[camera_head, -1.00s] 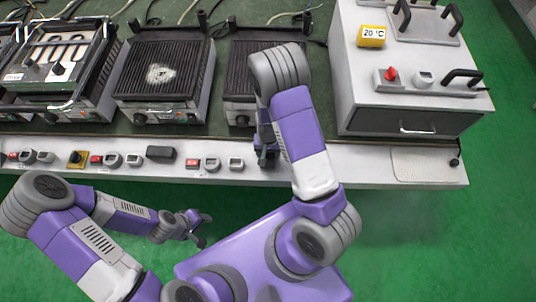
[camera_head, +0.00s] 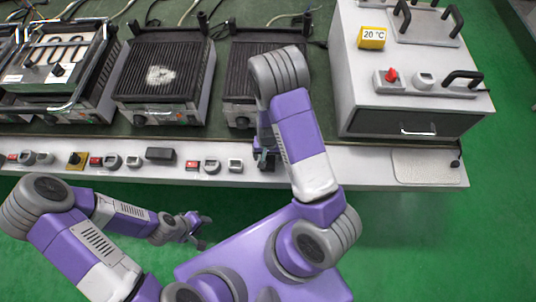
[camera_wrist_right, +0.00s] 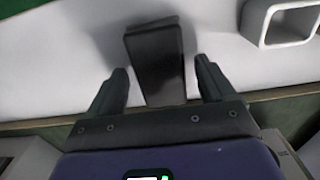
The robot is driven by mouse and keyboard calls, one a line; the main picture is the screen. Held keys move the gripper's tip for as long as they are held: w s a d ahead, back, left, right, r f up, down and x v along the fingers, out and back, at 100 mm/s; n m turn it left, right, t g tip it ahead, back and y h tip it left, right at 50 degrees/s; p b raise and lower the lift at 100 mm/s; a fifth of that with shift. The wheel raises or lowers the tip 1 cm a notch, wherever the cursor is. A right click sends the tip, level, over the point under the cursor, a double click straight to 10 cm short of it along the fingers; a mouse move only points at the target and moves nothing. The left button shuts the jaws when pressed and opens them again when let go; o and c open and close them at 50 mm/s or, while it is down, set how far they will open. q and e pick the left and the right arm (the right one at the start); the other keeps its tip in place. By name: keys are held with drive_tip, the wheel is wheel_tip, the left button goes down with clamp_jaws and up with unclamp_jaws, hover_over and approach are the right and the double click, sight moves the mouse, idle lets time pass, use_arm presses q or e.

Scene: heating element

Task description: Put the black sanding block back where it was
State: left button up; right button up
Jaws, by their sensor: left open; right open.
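A black block (camera_wrist_right: 157,65), which looks like the sanding block, lies on the pale ledge in the right wrist view. My right gripper (camera_wrist_right: 160,75) is open, with one finger on each side of the block and a visible gap to each. In the head view my right gripper (camera_head: 265,160) is low over the white front ledge, and my arm hides most of what is under it. Another dark block (camera_head: 160,154) lies further left on the ledge. My left gripper (camera_head: 201,229) is open and empty, in front of the ledge and away from both blocks.
The white ledge (camera_head: 130,174) carries a row of small parts, including a square grey ring (camera_head: 235,165) beside my right gripper. Grill plates (camera_head: 166,72) stand behind it. A grey box (camera_head: 400,121) with a "20 °C" label (camera_head: 372,37) stands at the right.

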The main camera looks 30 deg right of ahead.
sight(268, 157)
wheel_tip(268, 157, up, 12)
drive_tip(key=p, duration=0.4)
drive_tip(key=s+a+f, duration=0.1)
drive_tip(key=s+f, duration=0.1)
drive_tip(key=s+a+f+n+y, duration=0.1)
drive_tip(key=s+a+f, duration=0.1)
drive_tip(key=f, duration=0.1)
drive_tip(key=s+a+f+n, duration=0.1)
drive_tip(key=s+a+f, duration=0.1)
drive_tip(key=f, duration=0.1)
drive_tip(key=shift+s+a+f+y, duration=0.1)
drive_tip(key=shift+s+y, duration=0.2)
drive_tip(key=shift+s, duration=0.05)
drive_tip(key=s+a+f+n+y, duration=0.1)
drive_tip(key=s+a+y, duration=0.1)
drive_tip(key=s+a, duration=0.2)
drive_tip(key=a, duration=0.3)
drive_tip(key=shift+a+f+n+t+y, duration=0.3)
drive_tip(key=shift+a+f+n, duration=0.05)
drive_tip(key=shift+a+n, duration=0.05)
